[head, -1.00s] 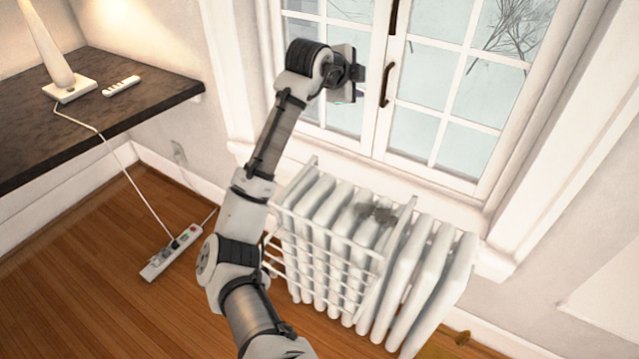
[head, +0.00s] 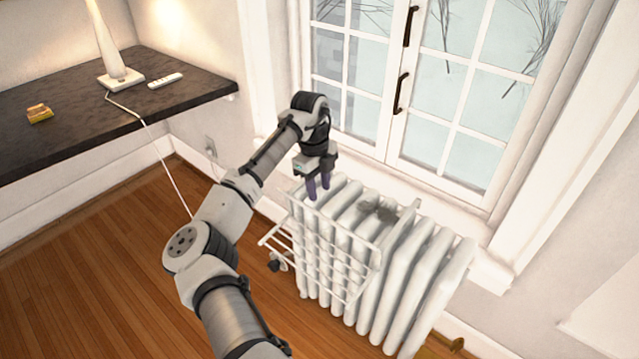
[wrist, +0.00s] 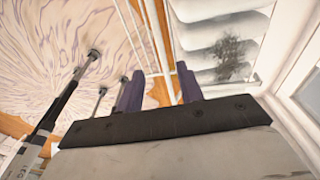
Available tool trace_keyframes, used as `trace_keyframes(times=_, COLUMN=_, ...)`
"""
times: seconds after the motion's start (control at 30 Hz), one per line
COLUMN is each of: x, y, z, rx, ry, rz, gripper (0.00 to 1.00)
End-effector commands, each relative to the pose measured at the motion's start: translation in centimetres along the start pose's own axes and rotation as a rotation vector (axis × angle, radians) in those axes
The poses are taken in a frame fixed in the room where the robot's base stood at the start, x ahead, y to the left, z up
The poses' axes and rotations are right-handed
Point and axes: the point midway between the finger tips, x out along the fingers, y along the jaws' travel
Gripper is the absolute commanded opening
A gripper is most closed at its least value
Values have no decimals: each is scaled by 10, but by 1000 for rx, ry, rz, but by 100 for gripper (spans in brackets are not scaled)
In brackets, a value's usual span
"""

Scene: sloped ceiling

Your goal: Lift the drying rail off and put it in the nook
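The drying rail (head: 338,256) is a white wire rack hung on the front of the white ribbed radiator (head: 432,275), with side bars over its top. My gripper (head: 318,192) points down at the rail's upper left end, its two purple fingers apart. In the wrist view my gripper (wrist: 160,72) has thin white bars of the rail (wrist: 152,35) showing between and beyond its fingers. I cannot tell whether the fingers touch the rail. No nook is clearly identifiable; there is open space under the dark shelf (head: 60,125) at left.
The window (head: 440,100) with dark handles rises behind the radiator. A lamp (head: 118,75), a white remote (head: 165,80) and a small yellow object (head: 39,113) are on the shelf. A white cord hangs to the floor. The wooden floor (head: 90,270) at left is clear.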

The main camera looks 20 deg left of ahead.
Motion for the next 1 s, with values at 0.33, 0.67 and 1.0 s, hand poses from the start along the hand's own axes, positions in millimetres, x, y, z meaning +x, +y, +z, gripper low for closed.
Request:
trace_keyframes(times=0.33, x=63, y=0, z=-1, rx=-1, ry=2, rz=1, gripper=37)
trace_keyframes(times=0.67, x=115, y=-1, z=-1, rx=-2, ry=0, rz=-1, gripper=37)
trace_keyframes(times=1.0, x=128, y=-1, z=-1, rx=0, ry=0, rz=-3, gripper=37)
